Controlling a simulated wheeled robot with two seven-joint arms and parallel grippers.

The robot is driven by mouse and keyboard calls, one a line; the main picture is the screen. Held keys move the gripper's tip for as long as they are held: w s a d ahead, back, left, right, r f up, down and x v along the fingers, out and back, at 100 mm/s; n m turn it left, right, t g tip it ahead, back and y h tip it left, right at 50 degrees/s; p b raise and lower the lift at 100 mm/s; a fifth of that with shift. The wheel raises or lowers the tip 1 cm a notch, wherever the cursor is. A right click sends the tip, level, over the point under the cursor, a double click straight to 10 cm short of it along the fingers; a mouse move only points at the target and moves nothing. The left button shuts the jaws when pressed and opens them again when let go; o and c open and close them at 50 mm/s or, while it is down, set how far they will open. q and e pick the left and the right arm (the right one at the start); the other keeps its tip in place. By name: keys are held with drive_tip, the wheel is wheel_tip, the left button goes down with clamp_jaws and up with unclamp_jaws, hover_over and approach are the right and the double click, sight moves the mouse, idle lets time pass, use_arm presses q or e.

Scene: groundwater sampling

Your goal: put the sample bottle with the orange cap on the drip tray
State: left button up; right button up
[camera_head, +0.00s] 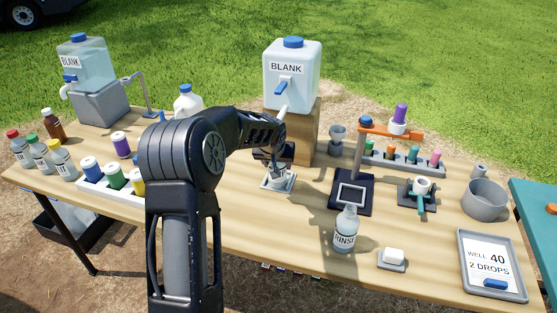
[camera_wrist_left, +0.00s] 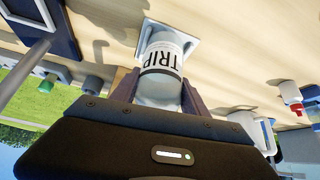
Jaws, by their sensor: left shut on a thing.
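My left gripper (camera_wrist_left: 158,92) is shut on a pale bottle (camera_wrist_left: 162,55) with a white label reading "TRIP". The bottle's top is hidden by the gripper, so I cannot see a cap on it. Its base is at a small pale square tray (camera_wrist_left: 190,40), which I take as the drip tray; I cannot tell if it touches. In the head view the left gripper (camera_head: 276,160) is over this tray (camera_head: 290,183), in front of the wooden stand. A small orange piece (camera_head: 550,208), perhaps a cap, lies on the teal table. My right gripper is not in view.
The BLANK container (camera_head: 304,75) with its blue tap stands behind on a wooden block (camera_head: 303,140). A RINSE bottle (camera_head: 345,230), a dark stand (camera_head: 352,193) and a grey pot (camera_head: 485,200) are to the right. Several capped bottles crowd the left.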

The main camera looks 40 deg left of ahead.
use_arm(q)
drive_tip(key=shift+w+a+f+p, duration=0.25)
drive_tip(key=shift+w+a, duration=0.1)
drive_tip(key=shift+w, duration=0.3)
drive_tip(key=shift+w+a+f+p, duration=0.2)
drive_tip(key=shift+w+a, duration=0.1)
drive_tip(key=shift+w, duration=0.3)
drive_tip(key=shift+f, duration=0.15)
drive_tip(key=shift+f, duration=0.2)
drive_tip(key=o, duration=1.5)
drive_tip(key=shift+r, duration=0.1)
drive_tip(key=shift+r, duration=0.15)
drive_tip(key=b+v, duration=0.1)
drive_tip(key=v, duration=1.1)
